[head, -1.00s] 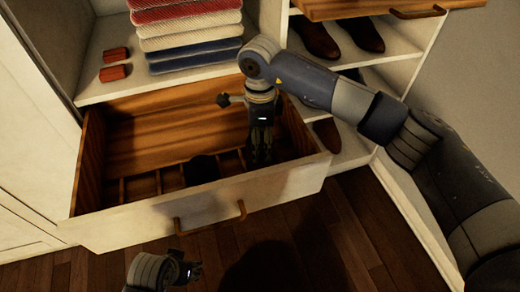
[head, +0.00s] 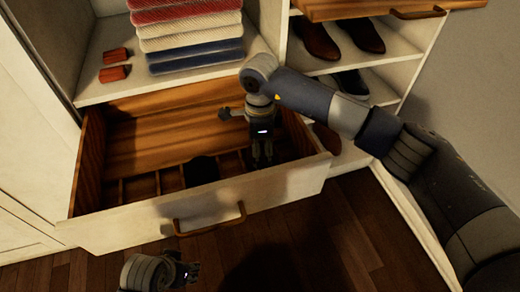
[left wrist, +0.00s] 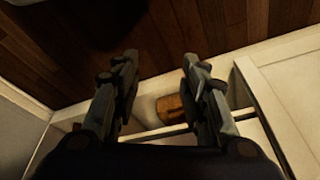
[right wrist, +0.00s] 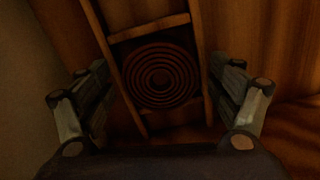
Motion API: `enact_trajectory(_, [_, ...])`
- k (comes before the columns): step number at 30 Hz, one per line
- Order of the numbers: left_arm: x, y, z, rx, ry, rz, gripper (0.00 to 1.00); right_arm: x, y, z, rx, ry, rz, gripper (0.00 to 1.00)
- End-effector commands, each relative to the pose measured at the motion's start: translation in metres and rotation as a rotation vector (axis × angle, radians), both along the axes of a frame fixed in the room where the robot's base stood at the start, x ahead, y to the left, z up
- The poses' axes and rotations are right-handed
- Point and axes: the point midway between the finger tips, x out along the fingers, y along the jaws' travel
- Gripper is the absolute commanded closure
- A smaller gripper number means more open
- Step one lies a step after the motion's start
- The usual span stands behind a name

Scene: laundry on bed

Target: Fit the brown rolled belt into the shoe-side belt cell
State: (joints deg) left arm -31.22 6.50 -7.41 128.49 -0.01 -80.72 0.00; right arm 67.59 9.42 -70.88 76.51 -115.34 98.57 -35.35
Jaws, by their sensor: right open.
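The brown rolled belt (right wrist: 161,76) shows in the right wrist view as a flat coil of concentric rings. It lies in a narrow cell between wooden dividers (right wrist: 150,29). My right gripper (head: 262,160) is inside the open drawer (head: 130,222), at its right part, pointing down. In the right wrist view its open fingers stand on either side of the coil, apart from it. In the head view my gripper hides the belt and the cell around it. My left gripper (head: 192,272) is open and empty in front of the drawer; its spread fingers also show in the left wrist view (left wrist: 160,60).
Divider cells (head: 140,186) line the drawer's front; a dark shape (head: 202,170) sits there. Folded towels (head: 190,35) and two small red-brown items (head: 114,73) lie on the shelf above. Shoes (head: 318,40) stand on shelves at right. The drawer handle (head: 210,222) sticks out.

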Motion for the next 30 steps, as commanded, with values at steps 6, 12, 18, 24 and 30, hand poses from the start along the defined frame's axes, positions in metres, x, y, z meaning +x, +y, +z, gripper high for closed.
enact_trajectory(6, [0.001, 0.0, 0.002, -0.001, -0.005, 0.0, 0.6, 0.0, 0.0, 0.002, 0.0, 0.0, 0.0, 0.15])
enact_trajectory(12, [0.003, 0.0, -0.016, 0.002, 0.005, -0.006, 0.6, 0.001, 0.0, 0.033, 0.001, -0.005, 0.001, 0.15])
enact_trajectory(18, [0.004, -0.001, -0.033, 0.002, 0.014, -0.006, 0.6, 0.001, 0.0, 0.078, 0.0, -0.004, 0.001, 0.15])
enact_trajectory(24, [0.002, -0.001, -0.046, 0.002, 0.022, -0.006, 0.6, 0.001, 0.0, 0.11, -0.001, -0.002, 0.0, 0.15])
enact_trajectory(30, [0.002, -0.001, -0.052, 0.002, 0.024, -0.006, 0.6, 0.0, 0.0, 0.122, 0.0, -0.001, -0.001, 0.15])
